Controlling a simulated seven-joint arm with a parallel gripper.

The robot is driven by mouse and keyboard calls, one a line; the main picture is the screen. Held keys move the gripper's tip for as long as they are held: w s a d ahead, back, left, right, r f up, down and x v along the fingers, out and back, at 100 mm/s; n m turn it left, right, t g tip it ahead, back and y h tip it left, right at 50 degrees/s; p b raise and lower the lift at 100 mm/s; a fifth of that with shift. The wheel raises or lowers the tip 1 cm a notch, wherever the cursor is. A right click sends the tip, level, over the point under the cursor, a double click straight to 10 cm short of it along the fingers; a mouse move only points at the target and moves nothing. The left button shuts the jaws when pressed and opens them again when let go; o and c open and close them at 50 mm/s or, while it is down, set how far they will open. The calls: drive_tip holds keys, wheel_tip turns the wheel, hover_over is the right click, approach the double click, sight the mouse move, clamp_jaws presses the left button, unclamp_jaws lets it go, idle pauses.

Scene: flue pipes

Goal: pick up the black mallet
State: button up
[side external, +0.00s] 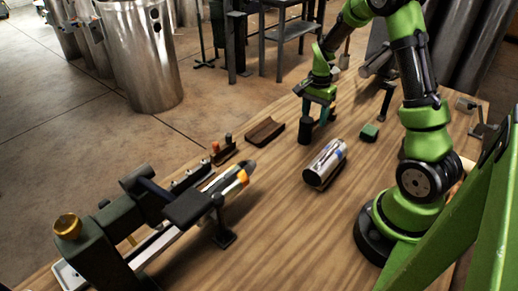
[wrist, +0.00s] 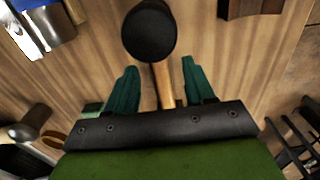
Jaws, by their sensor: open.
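The black mallet has a dark round head (side external: 305,131) standing on the wooden bench in the side view. In the wrist view its black head (wrist: 150,32) is at the top centre, and its pale wooden handle (wrist: 163,84) runs down between my fingers. My gripper (side external: 319,109) is low over the bench, just behind the head in the side view. In the wrist view my gripper (wrist: 159,68) is open, with one green finger on each side of the handle and a visible gap on both sides. The handle's lower end is hidden behind my gripper.
A shiny metal cylinder (side external: 325,164) lies in front of the mallet. A green block (side external: 370,132) sits to the right, and a brown wooden block (side external: 264,132) to the left. A dark bench machine (side external: 165,205) fills the front left. The bench between it and the cylinder is clear.

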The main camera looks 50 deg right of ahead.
wheel_tip(320, 180, down, 2)
drive_tip(key=shift+f, duration=0.2)
clamp_jaws()
drive_tip(key=shift+r, duration=0.1)
